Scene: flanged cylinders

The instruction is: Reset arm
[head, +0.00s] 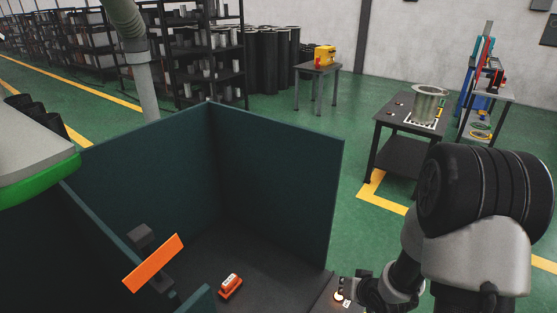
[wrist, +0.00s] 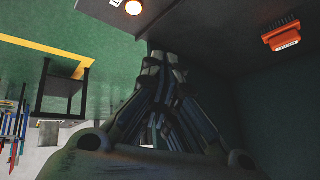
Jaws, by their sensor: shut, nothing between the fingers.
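My gripper (head: 352,287) is at the bottom right of the open dark-green walled box in the head view, with my arm reaching in from the right. In the wrist view the dark fingers of my gripper (wrist: 164,60) come together at their tips and hold nothing. A grey metal flanged cylinder (head: 430,104) stands upright on a dark table (head: 385,117) at the back right, well apart from my gripper. That table also shows at the left of the wrist view (wrist: 62,88).
The box (head: 275,165) has tall walls close to my gripper. Inside it lies an orange-red device (head: 230,287), also in the wrist view (wrist: 282,36). A round light (head: 339,296) is beside my gripper. A yellow-machine table (head: 317,68) stands behind; green floor between is clear.

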